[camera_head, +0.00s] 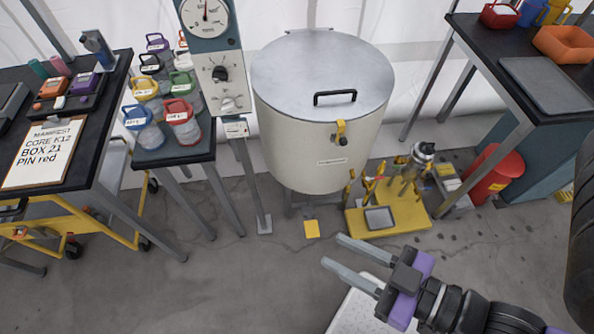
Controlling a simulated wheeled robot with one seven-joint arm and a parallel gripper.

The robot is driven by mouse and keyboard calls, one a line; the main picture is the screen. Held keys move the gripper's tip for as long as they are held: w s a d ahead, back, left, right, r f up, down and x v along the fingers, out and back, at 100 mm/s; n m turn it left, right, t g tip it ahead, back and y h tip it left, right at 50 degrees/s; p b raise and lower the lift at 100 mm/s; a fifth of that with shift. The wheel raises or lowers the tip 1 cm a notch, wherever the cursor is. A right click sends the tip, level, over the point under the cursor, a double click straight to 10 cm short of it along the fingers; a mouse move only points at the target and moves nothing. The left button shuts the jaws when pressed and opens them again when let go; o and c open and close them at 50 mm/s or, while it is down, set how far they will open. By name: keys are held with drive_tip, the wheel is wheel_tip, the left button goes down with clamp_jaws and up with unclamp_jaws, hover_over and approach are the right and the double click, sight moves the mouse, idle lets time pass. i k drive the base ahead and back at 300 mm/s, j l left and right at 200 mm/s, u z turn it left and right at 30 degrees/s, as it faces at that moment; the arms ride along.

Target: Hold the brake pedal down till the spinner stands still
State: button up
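The spinner (305,140) is a large cream drum with a closed grey metal lid (305,75), a black handle and a yellow latch (340,130) on its front. A small yellow square plate (312,229) sits low in front of the drum, near the floor; it looks like the brake pedal. My gripper (333,250) is open, its two grey fingers apart with nothing between them. In the picture its fingertips are just below and right of the yellow plate, apart from it; the height gap is unclear. One picture cannot show whether the drum turns inside.
A yellow stand (410,217) with upright tools and a grey pad (379,218) is right of the plate. A control post (215,65) with a gauge and knob stands left of the drum. Tables flank both sides. A red bin (495,175) stands right. The floor left of my gripper is clear.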

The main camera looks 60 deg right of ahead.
sight(311, 228)
drive_tip(key=k+z, duration=0.3)
drive_tip(key=k, duration=0.15)
drive_tip(key=k+l+z, duration=0.3)
drive_tip(key=k, duration=0.15)
drive_tip(key=i+j, duration=0.25)
drive_tip(key=i+j+z, duration=0.15)
drive_tip(key=j, duration=0.2)
drive_tip(key=i+j, duration=0.3)
drive_tip(key=i+j+z, duration=0.1)
drive_tip(key=j, duration=0.3)
drive_tip(key=i+j+z, duration=0.1)
drive_tip(key=i+j, duration=0.4)
drive_tip(key=j, duration=0.2)
drive_tip(key=i+j+z, duration=0.1)
drive_tip(key=j, duration=0.3)
drive_tip(key=i+j+z, duration=0.1)
drive_tip(key=i+j, duration=0.15)
drive_tip(key=j, duration=0.1)
